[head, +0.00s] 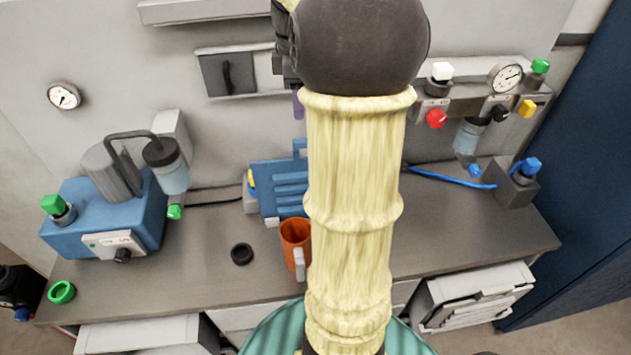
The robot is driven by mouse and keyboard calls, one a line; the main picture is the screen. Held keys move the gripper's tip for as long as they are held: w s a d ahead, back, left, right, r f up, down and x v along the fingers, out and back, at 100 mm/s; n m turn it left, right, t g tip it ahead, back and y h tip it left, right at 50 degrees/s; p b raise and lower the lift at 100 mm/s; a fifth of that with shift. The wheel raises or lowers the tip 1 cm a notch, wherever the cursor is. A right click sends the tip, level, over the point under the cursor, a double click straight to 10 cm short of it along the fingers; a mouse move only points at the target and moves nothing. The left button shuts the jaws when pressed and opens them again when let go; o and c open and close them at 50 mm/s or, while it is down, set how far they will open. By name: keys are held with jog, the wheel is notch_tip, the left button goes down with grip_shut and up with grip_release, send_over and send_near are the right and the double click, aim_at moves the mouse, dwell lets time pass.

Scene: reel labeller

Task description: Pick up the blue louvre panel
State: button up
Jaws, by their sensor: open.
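The blue louvre panel (264,184) stands at the back of the grey bench, left of my arm, in the head view. It has horizontal slats and a raised tab at its top right. My pale arm hides its right side. My gripper (297,104) shows only in part beside my dark arm joint, as dark parts with a purple finger pointing down. It appears above the panel and apart from it. It is open, and I see nothing held. The rest of the gripper is hidden behind my arm.
An orange mug (294,243) stands just in front of the panel, with a black ring (242,254) to its left. A blue pump unit (105,215) fills the bench's left. A grey box with a blue knob (515,184) and a blue hose lie right.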

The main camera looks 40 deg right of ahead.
jog(key=shift+n, duration=0.7)
jog(key=d+r, duration=0.1)
jog(key=s+d+r, duration=0.1)
jog(key=d+r, duration=0.1)
jog(key=shift+s+r, duration=0.15)
notch_tip(320, 180, down, 12)
jog(key=shift+f+p, duration=0.15)
jog(key=shift+p, duration=0.45)
jog(key=f, duration=0.2)
jog(key=d+f+p, duration=0.1)
jog(key=f, duration=0.1)
jog(key=shift+w+f, duration=0.2)
jog(key=shift+f, duration=0.1)
jog(key=shift+a+f, duration=0.15)
jog(key=shift+f, duration=0.15)
